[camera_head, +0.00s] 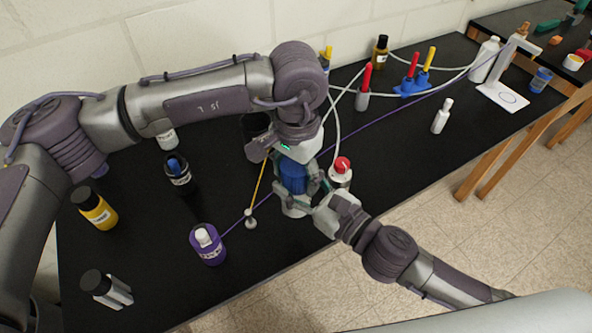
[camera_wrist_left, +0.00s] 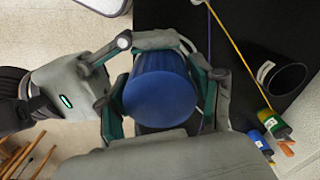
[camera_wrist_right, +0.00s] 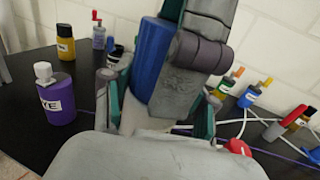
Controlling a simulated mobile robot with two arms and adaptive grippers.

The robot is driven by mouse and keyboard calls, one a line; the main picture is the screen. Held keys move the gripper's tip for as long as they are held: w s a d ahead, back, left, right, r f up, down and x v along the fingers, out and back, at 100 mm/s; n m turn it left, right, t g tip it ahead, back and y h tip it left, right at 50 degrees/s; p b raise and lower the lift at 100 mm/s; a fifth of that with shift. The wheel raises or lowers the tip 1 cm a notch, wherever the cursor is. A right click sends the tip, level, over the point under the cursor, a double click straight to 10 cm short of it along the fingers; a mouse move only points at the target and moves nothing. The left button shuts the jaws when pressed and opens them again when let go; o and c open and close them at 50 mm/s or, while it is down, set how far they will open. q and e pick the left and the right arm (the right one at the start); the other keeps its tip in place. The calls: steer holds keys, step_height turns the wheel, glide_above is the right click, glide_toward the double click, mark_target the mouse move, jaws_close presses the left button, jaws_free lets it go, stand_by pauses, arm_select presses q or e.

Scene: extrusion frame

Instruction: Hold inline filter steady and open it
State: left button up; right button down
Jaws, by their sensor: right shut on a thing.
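The inline filter has a blue cylindrical upper part (camera_head: 292,176) and a pale lower part (camera_head: 295,208), and stands upright near the table's front edge. My right gripper (camera_head: 302,200) comes in from the right and is shut on the pale lower part, low on the filter. My left gripper (camera_head: 290,160) comes down from above, its open fingers on either side of the blue part. In the left wrist view the round blue top (camera_wrist_left: 160,98) lies between these fingers, close to both. In the right wrist view the blue part (camera_wrist_right: 152,58) is partly hidden by a left finger.
A red-capped bottle (camera_head: 341,172) stands close to the right of the filter. A purple bottle (camera_head: 207,244) and a small white-topped piece (camera_head: 250,219) stand to its left. A dark cup (camera_wrist_left: 274,80) is behind.

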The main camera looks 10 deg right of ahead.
arm_select(q)
steer(key=c, duration=0.8)
steer(key=n, duration=0.3)
steer(key=o, duration=1.3)
steer(key=shift+r, duration=0.1)
